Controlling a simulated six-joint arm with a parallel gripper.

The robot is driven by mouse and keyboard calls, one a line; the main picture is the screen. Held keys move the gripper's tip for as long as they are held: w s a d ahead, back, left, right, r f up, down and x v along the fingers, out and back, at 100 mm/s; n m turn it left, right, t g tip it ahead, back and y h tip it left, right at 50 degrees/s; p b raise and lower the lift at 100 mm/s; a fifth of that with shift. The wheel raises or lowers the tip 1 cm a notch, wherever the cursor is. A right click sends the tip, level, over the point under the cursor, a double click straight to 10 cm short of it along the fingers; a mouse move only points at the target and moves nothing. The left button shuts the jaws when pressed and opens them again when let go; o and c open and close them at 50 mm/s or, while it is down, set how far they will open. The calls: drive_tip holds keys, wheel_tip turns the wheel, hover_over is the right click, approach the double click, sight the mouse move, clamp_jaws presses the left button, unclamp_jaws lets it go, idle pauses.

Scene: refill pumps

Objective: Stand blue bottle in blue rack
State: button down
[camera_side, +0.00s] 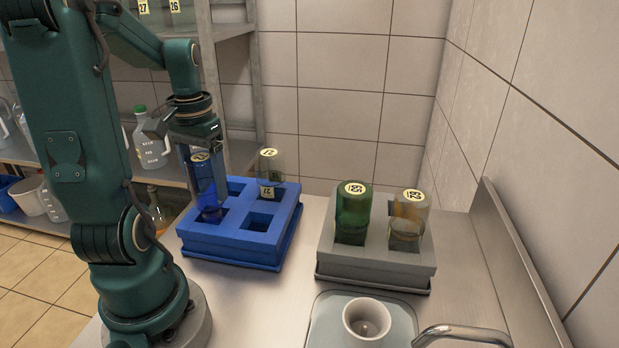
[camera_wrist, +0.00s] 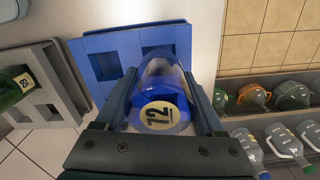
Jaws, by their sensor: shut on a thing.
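My gripper (camera_side: 203,150) points down and is shut on the blue bottle (camera_side: 206,188), holding it upright by its upper part. The bottle's lower end is at the front-left opening of the blue rack (camera_side: 228,247); I cannot tell how deep it sits. In the wrist view the bottle (camera_wrist: 167,78), with a "72" label on its end, is between my gripper's fingers (camera_wrist: 165,100), and the blue rack (camera_wrist: 82,50) lies beyond it. A clear bottle (camera_side: 271,170) stands in the rack's back-right opening. The front-right opening looks empty.
A grey rack (camera_side: 365,266) to the right holds a green bottle (camera_side: 353,210) and an amber bottle (camera_side: 409,215). In front are a white cup (camera_side: 367,318) on a tray and a faucet (camera_side: 462,333). Shelves with jugs (camera_side: 150,143) stand behind left.

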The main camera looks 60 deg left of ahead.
sight(200, 157)
drive_tip(key=shift+f, duration=0.15)
drive_tip(key=shift+f, duration=0.7)
drive_tip(key=shift+f, duration=0.55)
idle(0.7)
unclamp_jaws()
drive_tip(key=shift+r, duration=0.1)
drive_tip(key=shift+r, duration=4.4)
